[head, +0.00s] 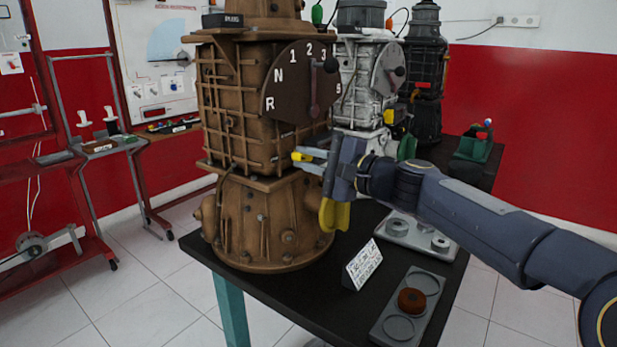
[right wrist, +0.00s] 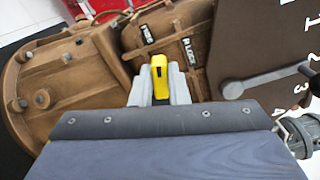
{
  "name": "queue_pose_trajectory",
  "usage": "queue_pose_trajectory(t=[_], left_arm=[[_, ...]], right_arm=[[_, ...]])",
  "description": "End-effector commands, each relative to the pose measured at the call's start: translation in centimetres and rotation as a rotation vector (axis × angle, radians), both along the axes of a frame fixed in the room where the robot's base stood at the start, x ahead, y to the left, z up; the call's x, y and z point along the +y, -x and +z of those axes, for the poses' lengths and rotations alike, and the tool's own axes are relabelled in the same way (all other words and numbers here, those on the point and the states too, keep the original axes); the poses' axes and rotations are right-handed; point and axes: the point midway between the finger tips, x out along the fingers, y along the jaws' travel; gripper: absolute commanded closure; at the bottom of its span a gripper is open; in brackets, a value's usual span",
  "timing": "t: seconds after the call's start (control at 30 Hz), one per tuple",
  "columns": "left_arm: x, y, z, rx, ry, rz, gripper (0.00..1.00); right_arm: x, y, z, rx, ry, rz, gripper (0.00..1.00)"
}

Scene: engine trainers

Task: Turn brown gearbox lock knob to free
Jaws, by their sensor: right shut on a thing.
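The brown gearbox (head: 232,110) stands upright on the dark table, with a dark shift plate (head: 295,90) marked R, N and numbers on its front. My right gripper (head: 308,157) reaches in from the right, below the shift plate. It is shut on the small yellow lock knob (head: 300,156). The right wrist view shows the yellow knob (right wrist: 160,76) between the grey fingers. Above it are two small dark labels: FREE (right wrist: 147,33) to the left and LOCK (right wrist: 187,50) to the right. The fingers partly hide the knob, so its exact setting is unclear. My left gripper is not in view.
The shift lever (right wrist: 265,82) and plate lie close to the right of my fingers in the wrist view. A white gearbox (head: 365,85) stands behind. A white sign card (head: 363,264) and a tray (head: 405,325) with a brown disc (head: 411,300) are at the table's front.

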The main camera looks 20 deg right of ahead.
Motion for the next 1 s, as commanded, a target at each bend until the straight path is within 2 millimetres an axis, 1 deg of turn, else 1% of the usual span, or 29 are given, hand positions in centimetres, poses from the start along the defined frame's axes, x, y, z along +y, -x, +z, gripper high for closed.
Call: queue_pose_trajectory(t=[0.03, 0.1, 0.4, 0.63, 1.0], left_arm=[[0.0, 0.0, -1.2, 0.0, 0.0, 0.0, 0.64], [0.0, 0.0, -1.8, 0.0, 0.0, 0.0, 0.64], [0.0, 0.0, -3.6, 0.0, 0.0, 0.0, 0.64], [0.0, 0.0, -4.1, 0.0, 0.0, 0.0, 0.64], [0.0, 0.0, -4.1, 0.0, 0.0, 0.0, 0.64]], right_arm=[[0.0, 0.0, -0.6, -0.026, 0.032, 0.001, 1.0], [0.0, 0.0, -0.5, -0.057, 0.072, 0.001, 1.0], [0.1, 0.0, -0.4, -0.156, 0.202, 0.001, 1.0], [0.1, 0.0, -0.3, -0.188, 0.243, 0.002, 1.0], [0.1, 0.0, -0.3, -0.194, 0.253, 0.003, 1.0]])
